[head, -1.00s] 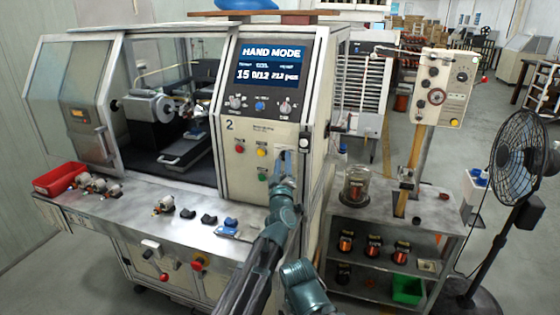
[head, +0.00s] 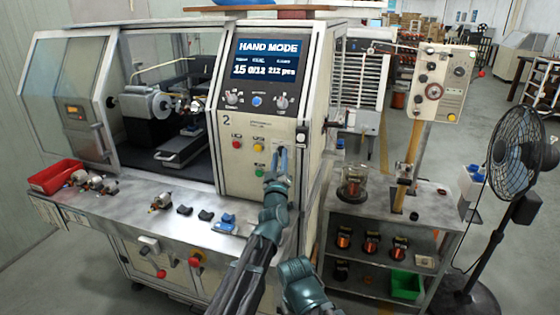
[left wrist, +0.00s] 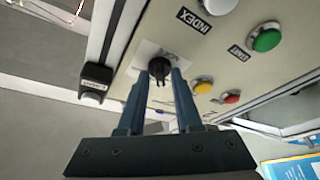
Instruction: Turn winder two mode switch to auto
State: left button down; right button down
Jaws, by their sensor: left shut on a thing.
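Winder two (head: 265,120) is the pale machine with a "2" on its front panel and a screen (head: 267,59) reading HAND MODE. My left gripper (head: 279,156) is at the lower right of this panel. In the left wrist view, its two blue fingers (left wrist: 160,82) are shut on a black rotary knob, the mode switch (left wrist: 159,66), on a white label plate. The plate's lettering and the knob's setting are not readable. In the head view the gripper hides the knob.
Yellow (head: 258,146), red (head: 236,143) and green (head: 259,172) buttons sit left of the gripper. A black switch box (left wrist: 95,83) is close by in the wrist view. A steel ledge (head: 150,218) with small parts and a red bin (head: 55,177) lies below.

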pick_arm(q)
jog(key=m+h, duration=0.1)
jog(key=m, duration=0.1)
jog(key=m+h+b, duration=0.1)
jog(key=m, duration=0.1)
jog(key=m+h, duration=0.1)
jog(key=m, duration=0.1)
jog(key=shift+w+a, duration=0.1)
jog(key=shift+a, duration=0.15)
jog(key=m+h, duration=0.1)
jog(key=m, duration=0.2)
jog(key=shift+h, duration=0.3)
jog(key=m+h, duration=0.2)
jog(key=m, duration=0.2)
jog(key=shift+w+a+g, duration=0.1)
jog(key=shift+a+g, duration=0.05)
jog(key=shift+g, duration=0.25)
jog(key=shift+a+r+m+g+h+p, duration=0.1)
jog(key=shift+m+g+h+p, duration=0.4)
jog(key=shift+m, duration=1.05)
jog(key=shift+a+m+g+h+p, duration=0.1)
jog(key=shift+m+g+h+p, duration=0.15)
jog(key=shift+m+g+h, duration=0.9)
jog(key=shift+r+m+t+h+p, duration=0.15)
jog(key=shift+m+p, duration=0.2)
jog(key=shift+m, duration=1.65)
jog(key=shift+f+m, duration=0.15)
jog(key=shift+m, duration=0.25)
jog(key=c, duration=0.9)
grip_release()
